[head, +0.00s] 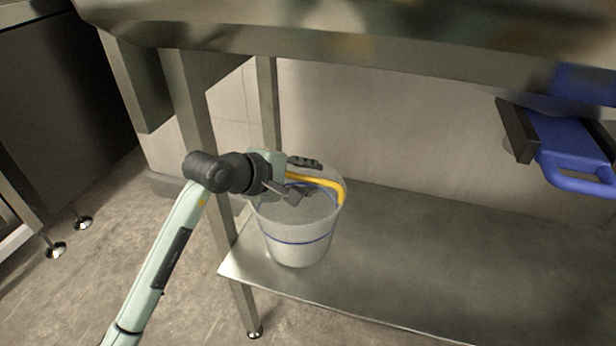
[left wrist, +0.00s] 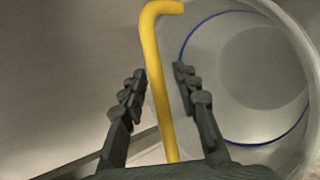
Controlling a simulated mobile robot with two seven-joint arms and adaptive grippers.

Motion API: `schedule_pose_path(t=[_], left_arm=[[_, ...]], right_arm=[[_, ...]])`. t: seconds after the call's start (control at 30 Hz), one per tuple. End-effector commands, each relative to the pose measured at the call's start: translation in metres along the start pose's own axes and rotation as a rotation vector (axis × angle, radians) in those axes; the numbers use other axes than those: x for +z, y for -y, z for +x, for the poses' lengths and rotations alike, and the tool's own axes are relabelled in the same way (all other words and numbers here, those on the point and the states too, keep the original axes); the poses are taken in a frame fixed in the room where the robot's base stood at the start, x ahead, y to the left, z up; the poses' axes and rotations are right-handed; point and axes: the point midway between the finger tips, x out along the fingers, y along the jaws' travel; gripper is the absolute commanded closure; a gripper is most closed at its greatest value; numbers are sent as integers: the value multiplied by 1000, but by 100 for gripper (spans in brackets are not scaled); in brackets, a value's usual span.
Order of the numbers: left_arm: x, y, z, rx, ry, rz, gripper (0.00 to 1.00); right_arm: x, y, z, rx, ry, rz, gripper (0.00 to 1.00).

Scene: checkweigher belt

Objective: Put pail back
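The pail (head: 300,247) is whitish and translucent, with a blue line round it and a yellow handle (head: 332,185). It stands upright at the left end of the lower metal shelf, and looks empty. My left gripper (head: 303,180) is at the pail's rim, over its left side. In the left wrist view the open fingers (left wrist: 158,85) lie either side of the yellow handle (left wrist: 155,65), with a gap on each side. The pail's inside (left wrist: 255,75) fills the right of that view. My right gripper is not in view.
The lower shelf (head: 430,265) is bare right of the pail. A steel worktop (head: 300,38) overhangs it, with a leg (head: 190,95) close to my left arm. A blue object with a handle (head: 575,150) is at the right. Open floor (head: 110,240) lies left.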

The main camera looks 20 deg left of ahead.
Motion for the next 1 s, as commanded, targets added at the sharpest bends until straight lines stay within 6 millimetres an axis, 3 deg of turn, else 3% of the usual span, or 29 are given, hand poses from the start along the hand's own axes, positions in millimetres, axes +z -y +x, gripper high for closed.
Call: schedule_pose_path(t=[0.17, 0.3, 0.7, 1.0], left_arm=[[0, -2, -5, 0, -1, 1, 70], [-1, -2, -29, 1, -3, 5, 70], [-1, -1, -107, 1, -3, 2, 70], [1, -2, -122, -1, 1, 0, 70]], right_arm=[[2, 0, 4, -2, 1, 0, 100], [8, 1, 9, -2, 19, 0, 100], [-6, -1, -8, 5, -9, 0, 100], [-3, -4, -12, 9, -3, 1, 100]])
